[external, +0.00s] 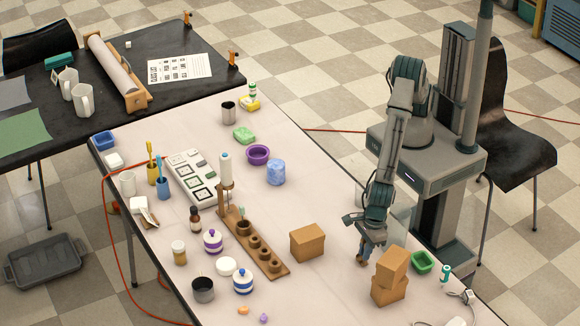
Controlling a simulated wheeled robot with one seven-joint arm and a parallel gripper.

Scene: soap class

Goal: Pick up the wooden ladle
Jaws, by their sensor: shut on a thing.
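My gripper (369,246) points down low over the right part of the pale table, left of a clear container and behind the stacked brown boxes. It is shut on a small brown thing between its fingertips. This seems to be the wooden ladle, but it is mostly hidden by the fingers and too small to make out its bowl or handle. I cannot tell whether it touches the table.
Two stacked brown boxes (389,276) stand close in front of my gripper. Another brown box (307,242) is to the left. The clear container (397,228) and a green bowl (423,262) are to the right. A wooden rack (280,269) and several jars crowd the left.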

